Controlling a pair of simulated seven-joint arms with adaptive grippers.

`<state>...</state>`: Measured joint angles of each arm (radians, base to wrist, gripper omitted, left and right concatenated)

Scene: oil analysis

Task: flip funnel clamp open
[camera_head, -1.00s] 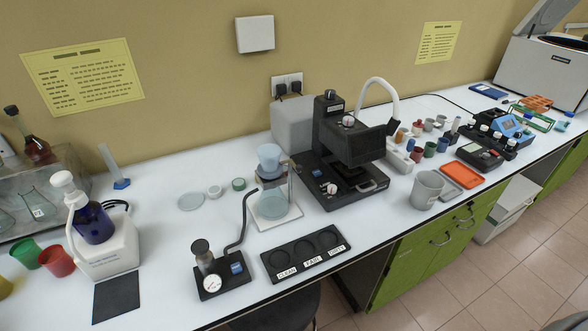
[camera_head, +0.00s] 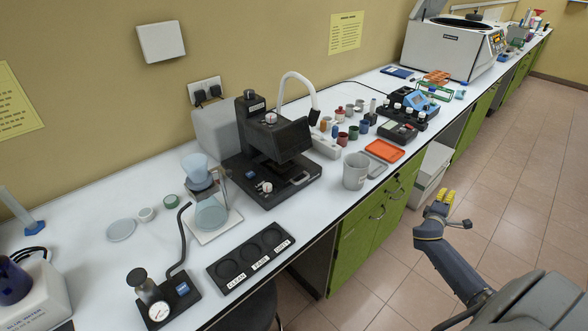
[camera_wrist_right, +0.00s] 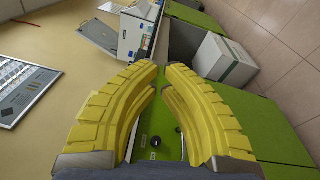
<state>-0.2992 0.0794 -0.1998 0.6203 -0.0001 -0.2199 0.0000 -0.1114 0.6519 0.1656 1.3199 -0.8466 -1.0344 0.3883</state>
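A pale blue funnel cup (camera_head: 196,167) stands upright on a clear glass flask (camera_head: 211,213) on the white bench, left of a black microscope-like instrument. A thin metal clamp or frame (camera_head: 222,181) shows beside the funnel joint. It is too small to tell whether the clamp is open or shut. My right gripper (camera_head: 446,196) is over the floor in front of the bench, far right of the funnel. Its yellow fingers (camera_wrist_right: 164,67) have a narrow gap between their tips and hold nothing. My left gripper is not in view.
A black tray with round recesses (camera_head: 250,259) and a pump with a gauge (camera_head: 158,297) stand in front of the flask. The black instrument (camera_head: 270,150) and a grey beaker (camera_head: 355,170) are to the right. The floor aisle (camera_head: 520,230) is clear.

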